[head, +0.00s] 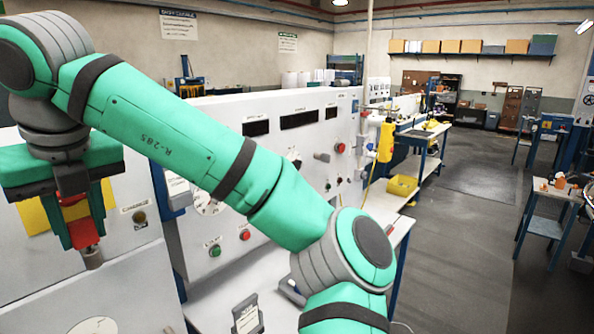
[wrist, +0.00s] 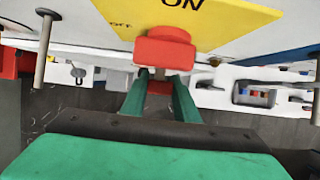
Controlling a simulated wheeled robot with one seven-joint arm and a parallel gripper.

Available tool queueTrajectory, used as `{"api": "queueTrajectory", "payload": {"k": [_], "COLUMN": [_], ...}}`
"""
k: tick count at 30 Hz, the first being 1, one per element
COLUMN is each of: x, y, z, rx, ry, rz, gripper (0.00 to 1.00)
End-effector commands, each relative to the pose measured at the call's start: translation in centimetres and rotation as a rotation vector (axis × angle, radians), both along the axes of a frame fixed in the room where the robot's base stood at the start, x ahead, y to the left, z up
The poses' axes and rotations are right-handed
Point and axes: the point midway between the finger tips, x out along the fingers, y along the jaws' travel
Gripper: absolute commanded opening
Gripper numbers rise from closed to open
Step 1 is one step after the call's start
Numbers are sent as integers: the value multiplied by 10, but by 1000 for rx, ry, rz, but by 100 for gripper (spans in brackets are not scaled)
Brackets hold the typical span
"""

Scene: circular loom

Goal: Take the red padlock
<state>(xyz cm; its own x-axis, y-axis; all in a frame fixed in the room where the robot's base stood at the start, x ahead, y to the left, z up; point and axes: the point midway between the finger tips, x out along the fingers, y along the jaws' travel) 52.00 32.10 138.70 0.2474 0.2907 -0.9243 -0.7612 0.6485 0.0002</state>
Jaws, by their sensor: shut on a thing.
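The red padlock (head: 84,233) is at the tips of my gripper (head: 84,243) at the far left of the head view. My gripper points down and is shut on it. In the wrist view the red padlock (wrist: 165,50) shows as a red block at the ends of the green fingers (wrist: 158,76). A smaller red part shows lower between the fingers. A yellow plate (wrist: 215,22) marked ON and OFF is close behind the padlock. I cannot tell whether the padlock is free of the panel.
The white machine panel (head: 220,115) with buttons and displays stands behind my arm. A yellow bin (head: 402,186) sits further right. The floor aisle (head: 465,240) at right is clear.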

Motion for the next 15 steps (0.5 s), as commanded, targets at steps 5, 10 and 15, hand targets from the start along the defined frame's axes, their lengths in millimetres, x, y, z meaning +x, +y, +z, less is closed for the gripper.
{"api": "queueTrajectory", "payload": {"k": [5,10,15], "x": [0,1,1], "y": [0,-1,-1], "z": [3,15,31], "rx": [0,0,1], "ry": [-1,-1,-2], "rz": [0,-4,-4], "gripper": [0,0,0]}}
